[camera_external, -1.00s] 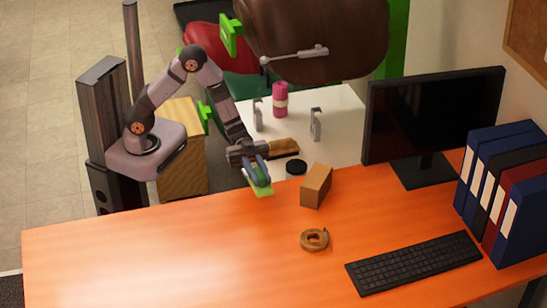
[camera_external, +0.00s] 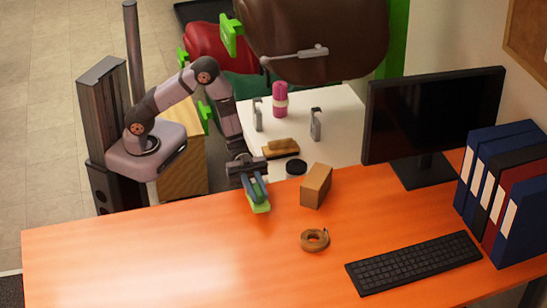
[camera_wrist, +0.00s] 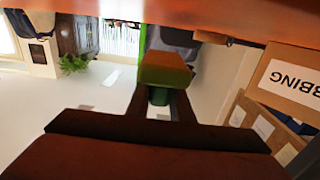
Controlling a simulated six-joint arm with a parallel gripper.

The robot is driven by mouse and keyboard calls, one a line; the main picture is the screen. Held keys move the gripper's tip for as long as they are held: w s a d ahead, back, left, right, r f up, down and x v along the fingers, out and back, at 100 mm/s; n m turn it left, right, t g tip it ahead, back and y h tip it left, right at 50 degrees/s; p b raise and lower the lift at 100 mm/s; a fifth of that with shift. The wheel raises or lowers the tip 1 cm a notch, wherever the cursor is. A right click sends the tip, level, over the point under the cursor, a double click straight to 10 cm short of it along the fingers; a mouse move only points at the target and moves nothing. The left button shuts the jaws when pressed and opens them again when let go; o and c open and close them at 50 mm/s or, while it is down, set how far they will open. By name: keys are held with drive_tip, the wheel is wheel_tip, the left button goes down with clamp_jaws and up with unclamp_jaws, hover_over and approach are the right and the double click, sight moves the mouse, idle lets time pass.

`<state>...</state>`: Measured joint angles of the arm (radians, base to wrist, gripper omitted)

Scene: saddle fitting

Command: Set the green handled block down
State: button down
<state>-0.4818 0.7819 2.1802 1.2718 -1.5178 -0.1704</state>
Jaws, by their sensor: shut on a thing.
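The green handled block (camera_external: 260,207) is at my gripper's (camera_external: 254,185) fingertips, over the back edge of the orange desk (camera_external: 150,250). My gripper is shut on the block and points down toward the desk. In the wrist view the block (camera_wrist: 166,70) sits between the two fingers, lit yellow-green on one face, with the orange desk surface close beside it. The block's handle is mostly hidden by the fingers. I cannot tell whether the block's underside touches the desk.
A brown box (camera_external: 316,186) stands just right of the block. A tape roll (camera_external: 314,240) lies in front. A white table (camera_external: 345,110) behind holds a brush (camera_external: 281,147), a black disc (camera_external: 296,167) and a pink bottle (camera_external: 280,100). The desk's left side is clear.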

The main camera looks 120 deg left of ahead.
sight(263, 212)
drive_tip(key=shift+f, duration=2)
drive_tip(key=shift+f, duration=0.1)
drive_tip(key=c, duration=1.6)
unclamp_jaws()
drive_tip(key=shift+o, duration=0.2)
drive_tip(key=shift+r, duration=0.25)
drive_tip(key=shift+s+a+f, duration=0.15)
drive_tip(key=shift+s+a, duration=0.05)
drive_tip(key=shift+a, duration=0.1)
drive_tip(key=b+v, duration=0.1)
drive_tip(key=v, duration=1)
drive_tip(key=shift+s, duration=0.15)
